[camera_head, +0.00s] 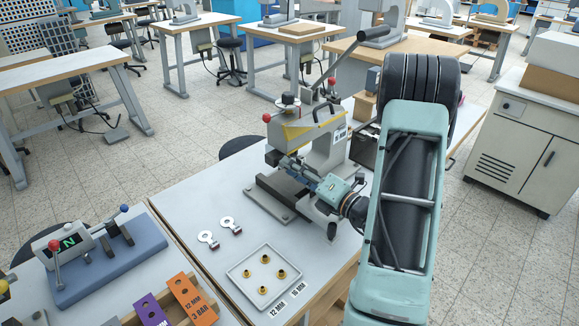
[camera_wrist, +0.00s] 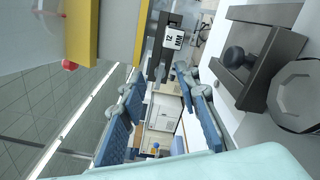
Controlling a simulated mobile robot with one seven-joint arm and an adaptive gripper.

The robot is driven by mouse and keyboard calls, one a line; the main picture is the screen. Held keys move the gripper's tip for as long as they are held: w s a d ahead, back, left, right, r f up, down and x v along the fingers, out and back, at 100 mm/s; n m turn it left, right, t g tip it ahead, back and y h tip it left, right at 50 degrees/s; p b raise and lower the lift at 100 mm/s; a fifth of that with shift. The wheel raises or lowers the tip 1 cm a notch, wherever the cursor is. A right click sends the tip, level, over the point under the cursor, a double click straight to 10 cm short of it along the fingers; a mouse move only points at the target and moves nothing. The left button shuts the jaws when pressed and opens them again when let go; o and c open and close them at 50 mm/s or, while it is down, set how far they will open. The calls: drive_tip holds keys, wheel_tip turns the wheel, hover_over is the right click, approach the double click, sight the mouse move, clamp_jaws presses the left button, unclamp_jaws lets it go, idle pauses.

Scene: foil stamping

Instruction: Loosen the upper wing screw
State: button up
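The stamping press (camera_head: 318,142) stands on the table, grey with a yellow-edged head, a long lever and red knobs. Its yellow-edged head also fills the upper left of the wrist view (camera_wrist: 123,30). My gripper (camera_head: 290,167) reaches in from the right, below the press head and above its base. In the wrist view my gripper's blue fingers (camera_wrist: 160,75) stand apart with background showing between them. A dark block with a "12 MM" label (camera_wrist: 172,37) is just beyond the fingertips. I cannot clearly make out the upper wing screw; it is too small or hidden.
A tray (camera_head: 242,290) with several brass pieces lies on the front of the table. A blue-based device (camera_head: 85,262) and orange and purple labels (camera_head: 190,298) are at lower left.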

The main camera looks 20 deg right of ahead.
drive_tip(key=shift+w+a, duration=0.3)
drive_tip(key=shift+w, duration=0.3)
